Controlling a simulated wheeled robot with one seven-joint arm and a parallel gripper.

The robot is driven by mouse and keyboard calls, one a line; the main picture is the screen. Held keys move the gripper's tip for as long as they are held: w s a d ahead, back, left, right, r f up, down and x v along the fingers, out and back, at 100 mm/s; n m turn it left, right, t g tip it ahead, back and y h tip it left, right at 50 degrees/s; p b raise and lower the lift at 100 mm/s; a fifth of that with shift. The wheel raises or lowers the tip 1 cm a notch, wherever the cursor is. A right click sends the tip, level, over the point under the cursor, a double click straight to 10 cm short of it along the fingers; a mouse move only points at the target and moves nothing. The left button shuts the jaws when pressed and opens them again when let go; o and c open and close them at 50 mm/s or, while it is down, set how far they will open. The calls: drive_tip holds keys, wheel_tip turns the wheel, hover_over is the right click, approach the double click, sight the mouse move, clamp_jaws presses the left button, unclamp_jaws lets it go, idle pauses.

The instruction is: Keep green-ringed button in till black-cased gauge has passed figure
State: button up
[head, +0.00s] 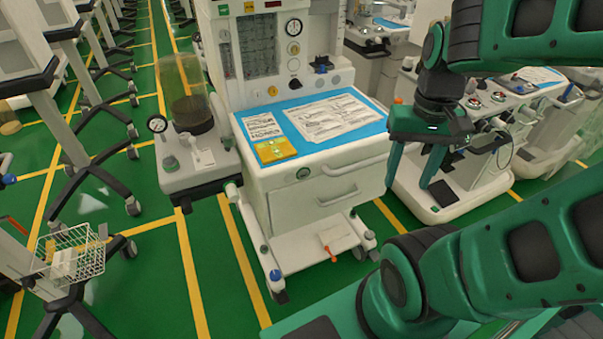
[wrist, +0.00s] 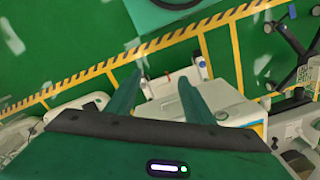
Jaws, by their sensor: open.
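A black-cased gauge (head: 158,124) with a white face stands on the side unit left of the anaesthesia cart in the head view; its figures are too small to read. Another dark-rimmed gauge (head: 293,27) is on the cart's upper panel. A round greenish button (head: 170,163) sits on the side unit below the first gauge. A small round part with a dark green rim (head: 303,174) is on the cart's front. I cannot tell which is the green-ringed button. My gripper (head: 411,182) is open and empty, right of the cart and apart from both; its fingers show in the wrist view (wrist: 160,88).
The cart's blue top (head: 375,118) carries papers and a yellow card (head: 275,150). A clear cylinder (head: 186,95) rises behind the gauge. Another cart (head: 440,205) stands at right, and a wire basket (head: 72,255) at lower left.

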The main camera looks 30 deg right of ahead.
idle(0.3)
clamp_jaws()
idle(1.6)
